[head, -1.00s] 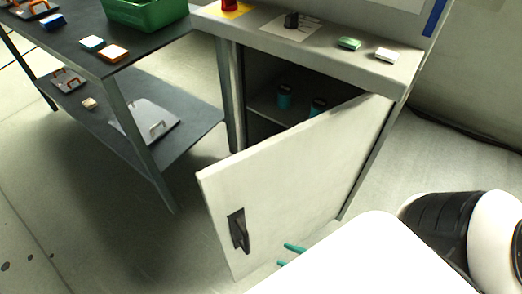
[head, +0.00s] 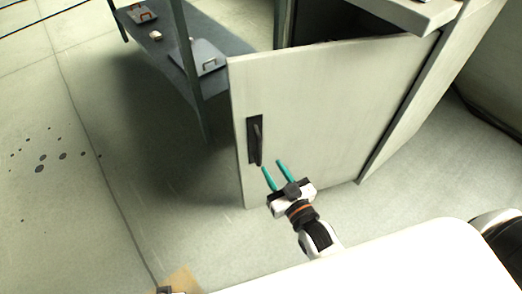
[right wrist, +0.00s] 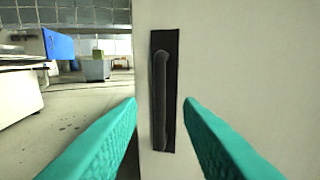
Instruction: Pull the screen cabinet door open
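The pale screen cabinet door (head: 325,110) stands ajar, with a dark gap into the cabinet above its top edge. Its dark upright handle (head: 257,142) sits near the door's free left edge. My right gripper (head: 272,165) has two teal fingers, apart and empty, just below and right of the handle in the head view. In the right wrist view, the handle (right wrist: 161,95) on its black plate appears between the open fingers, ahead of them; no contact shows. My left gripper is not in view.
A dark shelf (head: 225,65) bearing a grey lidded piece (head: 198,58) stands left of the door. A tan object (head: 182,279) is partly visible at the bottom edge.

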